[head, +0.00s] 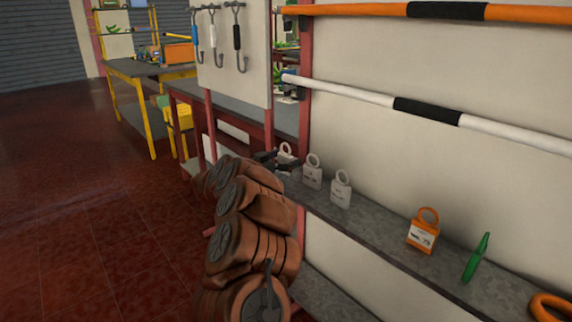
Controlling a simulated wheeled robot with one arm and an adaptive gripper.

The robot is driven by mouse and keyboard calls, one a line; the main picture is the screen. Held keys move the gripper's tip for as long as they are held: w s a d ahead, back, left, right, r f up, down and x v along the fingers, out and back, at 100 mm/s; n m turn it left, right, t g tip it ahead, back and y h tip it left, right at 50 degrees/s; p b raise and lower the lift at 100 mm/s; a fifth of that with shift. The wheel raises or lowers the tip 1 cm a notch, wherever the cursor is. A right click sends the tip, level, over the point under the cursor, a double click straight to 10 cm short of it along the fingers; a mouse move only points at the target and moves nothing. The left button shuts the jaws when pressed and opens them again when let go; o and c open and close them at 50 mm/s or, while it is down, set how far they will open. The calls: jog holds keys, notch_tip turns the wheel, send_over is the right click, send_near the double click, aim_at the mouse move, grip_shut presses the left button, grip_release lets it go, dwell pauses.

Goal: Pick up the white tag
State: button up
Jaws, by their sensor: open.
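Three pale white-grey tags with ring tops stand upright in a row on the grey shelf (390,241). The nearest white tag (341,193) and the middle white tag (312,176) show dark print on their fronts. The farthest white tag (286,150) is partly hidden behind my gripper (281,163). My dark gripper is open at the far end of the shelf, close to the farthest tag. I cannot tell whether it touches that tag. The fingertips are small and partly hidden by my brown arm.
An orange tag (422,235), a green pointed object (476,260) and an orange ring (551,307) are nearer on the shelf. White (350,93) and orange (360,11) bars run above it. Hooks (238,40) hang on a pale board. The red floor at left is clear.

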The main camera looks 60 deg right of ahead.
jog(key=shift+c, duration=0.2)
jog(key=c, duration=1)
jog(key=shift+o, duration=0.2)
jog(key=shift+r, duration=0.1)
